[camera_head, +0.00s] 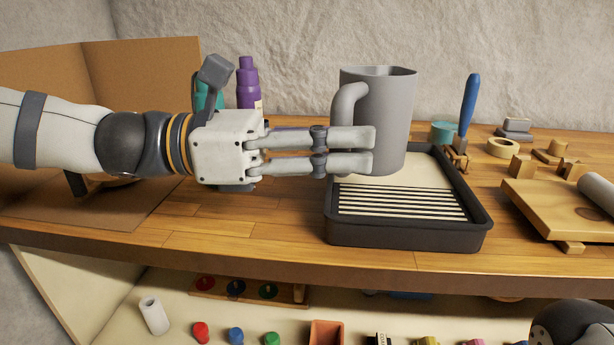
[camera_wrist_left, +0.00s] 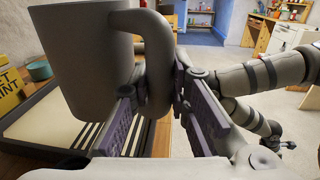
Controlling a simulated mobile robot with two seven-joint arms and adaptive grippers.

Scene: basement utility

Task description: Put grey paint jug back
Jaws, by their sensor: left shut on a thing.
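The grey paint jug (camera_head: 388,118) is upright over the back part of the black paint tray (camera_head: 405,234), its handle (camera_head: 346,102) to the left. My left gripper (camera_head: 372,150) reaches in from the left and is shut on that handle. In the left wrist view the jug (camera_wrist_left: 82,65) fills the upper left, and its handle (camera_wrist_left: 158,75) passes between the two fingers (camera_wrist_left: 160,118). The fingers hide part of the jug's lower side in the head view. I cannot tell whether the jug's base touches the tray. My right arm shows in the left wrist view, its gripper too small to read.
A purple bottle (camera_head: 247,86) and a teal one (camera_head: 208,96) stand behind my left arm. Bare wood (camera_head: 250,215) lies left of the tray. A lower shelf holds small items.

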